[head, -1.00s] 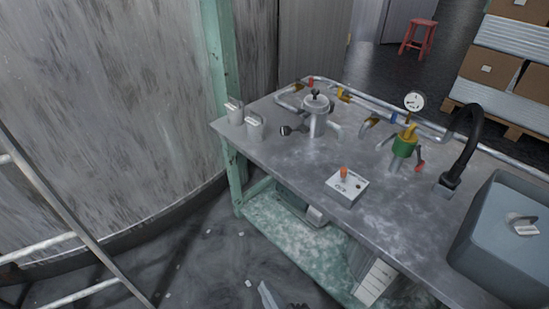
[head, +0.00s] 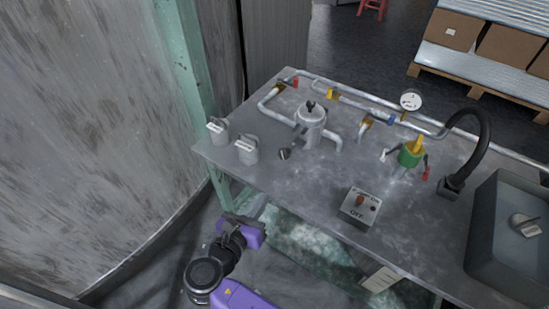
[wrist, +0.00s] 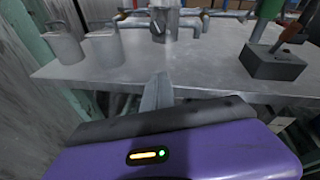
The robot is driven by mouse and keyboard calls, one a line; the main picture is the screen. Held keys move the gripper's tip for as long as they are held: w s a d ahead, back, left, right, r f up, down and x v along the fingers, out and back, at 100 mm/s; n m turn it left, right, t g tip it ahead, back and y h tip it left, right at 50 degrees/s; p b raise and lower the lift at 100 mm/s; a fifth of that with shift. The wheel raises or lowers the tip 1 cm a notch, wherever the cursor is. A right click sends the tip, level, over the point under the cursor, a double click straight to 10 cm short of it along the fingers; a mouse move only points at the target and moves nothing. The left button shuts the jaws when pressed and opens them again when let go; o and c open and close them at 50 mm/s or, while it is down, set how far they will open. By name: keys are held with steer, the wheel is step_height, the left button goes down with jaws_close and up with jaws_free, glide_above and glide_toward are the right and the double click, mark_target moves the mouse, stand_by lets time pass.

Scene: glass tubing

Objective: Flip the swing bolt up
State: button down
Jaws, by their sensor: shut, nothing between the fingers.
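A grey metal vessel (head: 312,122) with a dark fitting on its lid stands on the bench. A swing bolt (head: 285,153) with a dark nut end sticks out low from the vessel's near left side, close to the bench top. In the wrist view the bolt's end (wrist: 158,28) faces me in front of the vessel (wrist: 182,27). My gripper (head: 243,219) is purple and dark, below and in front of the bench's near left edge, well apart from the bolt. Its fingers (wrist: 157,92) are together and empty, pointing toward the bench.
Two grey lidded cans (head: 246,151) stand at the bench's left corner. A switch box (head: 359,207), a green valve (head: 410,155) and a sink (head: 510,235) are to the right. Pipes (head: 362,102) run along the back. A green post (head: 178,70) rises at left.

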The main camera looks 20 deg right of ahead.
mark_target(281, 188)
steer(key=shift+s+d+r+n+g, duration=0.1)
steer(key=shift+s+d+n+g, duration=0.2)
steer(key=shift+s+d+n, duration=0.15)
steer(key=b+x, duration=0.2)
steer(key=x, duration=0.7)
steer(key=shift+d, duration=0.2)
steer(key=shift+w+d+r, duration=0.2)
steer(key=shift+w+r, duration=0.3)
steer(key=shift+r, duration=0.1)
steer(key=shift+w+d+r, duration=0.25)
steer(key=shift+w+r, duration=0.3)
steer(key=shift+w+d+r, duration=0.1)
steer(key=shift+w+r, duration=0.25)
steer(key=shift+r, duration=0.15)
steer(key=shift+r, duration=0.1)
